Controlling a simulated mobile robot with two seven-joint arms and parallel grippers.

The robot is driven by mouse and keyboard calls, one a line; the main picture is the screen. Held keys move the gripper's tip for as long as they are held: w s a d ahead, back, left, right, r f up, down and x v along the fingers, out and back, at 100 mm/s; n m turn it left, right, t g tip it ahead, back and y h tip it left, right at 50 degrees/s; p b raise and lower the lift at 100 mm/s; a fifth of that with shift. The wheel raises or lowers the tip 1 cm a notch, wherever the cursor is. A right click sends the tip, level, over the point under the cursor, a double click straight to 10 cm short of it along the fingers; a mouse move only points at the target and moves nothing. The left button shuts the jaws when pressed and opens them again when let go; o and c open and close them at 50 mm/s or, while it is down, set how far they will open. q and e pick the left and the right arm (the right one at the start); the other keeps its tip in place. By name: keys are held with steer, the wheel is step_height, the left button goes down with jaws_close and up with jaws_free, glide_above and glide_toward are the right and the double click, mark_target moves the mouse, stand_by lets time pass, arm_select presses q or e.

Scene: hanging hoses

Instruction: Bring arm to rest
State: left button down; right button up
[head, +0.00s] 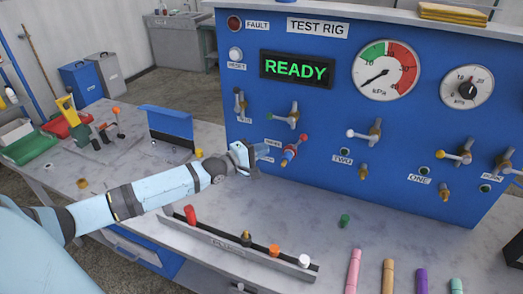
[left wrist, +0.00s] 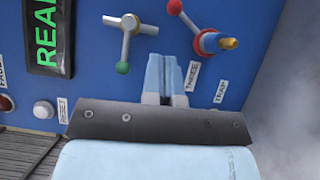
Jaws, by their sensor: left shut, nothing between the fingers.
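My left arm reaches in from the left in the head view, over the grey bench. My left gripper (head: 258,150) is shut and empty, in front of the blue test rig panel (head: 322,107). It is just left of a red-handled valve (head: 292,150) and below a valve with a green-tipped handle (head: 287,116). In the left wrist view the pale blue fingers (left wrist: 168,75) are together. The green-tipped valve (left wrist: 125,42) and the red-handled valve (left wrist: 205,38) show beyond them. I cannot tell whether the fingertips touch the panel. My right gripper is not in view.
The display (head: 297,70) reads READY. A rail (head: 240,250) with coloured caps lies under and in front of my left arm. A green cap (head: 345,220) and several coloured cylinders stand on the bench at right. A blue-sided holder (head: 168,124) and tools are at left.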

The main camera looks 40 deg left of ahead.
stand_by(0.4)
arm_select(q)
steer(key=s+d+f+m+g, duration=0.2)
steer(key=s+d+f+m, duration=0.1)
steer(key=s+d, duration=0.2)
steer(key=s+d+f+m+g+y, duration=0.1)
steer(key=s+d+f+m+g, duration=0.1)
steer(key=s+d, duration=0.3)
steer(key=s+d+f+m+g, duration=0.2)
steer(key=s+d+f+m, duration=0.2)
steer(key=s+d+f, duration=0.1)
steer(key=shift+s+d+f+g+y, duration=0.1)
steer(key=shift+s+d+g+y, duration=0.25)
steer(key=shift+s, duration=0.25)
steer(key=s+r+m+g+y, duration=0.1)
steer(key=s+m+g+y, duration=0.45)
steer(key=s, duration=1.55)
steer(key=w+d+f+m+t+h+p, duration=0.2)
steer(key=w+d+f+m+t+h, duration=0.1)
steer(key=f, duration=0.8)
steer(key=shift+w+d+t+h, duration=0.5)
steer(key=shift+w+d+t, duration=0.9)
steer(key=shift+w+d, duration=0.15)
